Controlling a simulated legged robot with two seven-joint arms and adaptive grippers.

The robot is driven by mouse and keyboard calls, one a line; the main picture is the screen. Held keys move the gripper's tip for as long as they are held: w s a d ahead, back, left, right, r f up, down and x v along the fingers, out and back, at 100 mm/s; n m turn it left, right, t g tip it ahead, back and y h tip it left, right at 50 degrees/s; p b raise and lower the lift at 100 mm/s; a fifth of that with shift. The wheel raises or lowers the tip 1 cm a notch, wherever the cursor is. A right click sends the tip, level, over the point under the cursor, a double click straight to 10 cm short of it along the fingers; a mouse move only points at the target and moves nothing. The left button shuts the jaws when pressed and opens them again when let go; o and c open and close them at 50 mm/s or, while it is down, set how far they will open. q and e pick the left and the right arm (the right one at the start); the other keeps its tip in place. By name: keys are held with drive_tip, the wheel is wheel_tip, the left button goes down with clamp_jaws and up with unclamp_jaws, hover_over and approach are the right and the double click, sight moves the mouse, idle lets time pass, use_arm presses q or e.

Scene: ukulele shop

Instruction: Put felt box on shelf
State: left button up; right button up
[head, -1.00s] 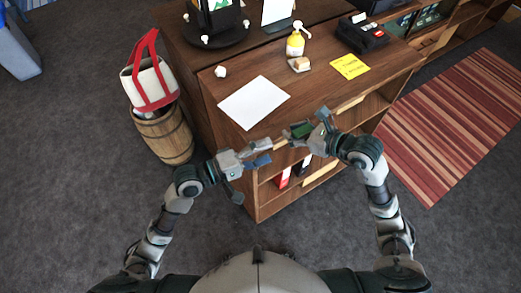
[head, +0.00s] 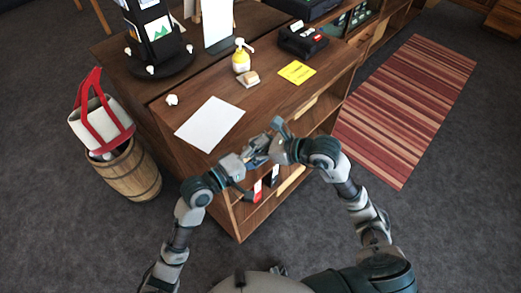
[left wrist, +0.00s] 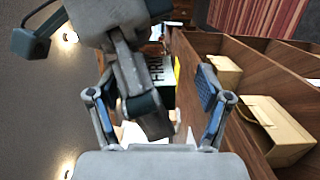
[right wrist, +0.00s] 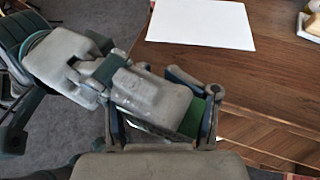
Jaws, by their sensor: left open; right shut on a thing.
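My right gripper (head: 272,150) is shut on a green thing (right wrist: 192,117), which looks like the felt box; only part of it shows between the fingers in the right wrist view. My left gripper (head: 246,166) is open, close beside the right one. In the left wrist view its two fingers (left wrist: 155,105) stand apart, with part of my right gripper between them. Both grippers are in front of the wooden counter's shelf side. The shelf (head: 240,213) has open compartments; tan boxes (left wrist: 275,128) sit in them in the left wrist view.
A barrel (head: 130,172) with a red-and-white bag (head: 98,120) stands left. Red and black binders (head: 257,190) show in the shelf.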

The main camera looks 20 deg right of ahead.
use_arm(q)
drive_tip(key=c, duration=0.8)
drive_tip(key=shift+f, duration=0.2)
drive_tip(key=c, duration=0.4)
use_arm(e)
drive_tip(key=shift+r, duration=0.1)
use_arm(q)
drive_tip(key=shift+d+f, duration=0.1)
drive_tip(key=shift+c, duration=1.3)
use_arm(e)
drive_tip(key=o, duration=1.1)
drive_tip(key=shift+o, duration=1)
drive_tip(key=shift+s+a, duration=0.1)
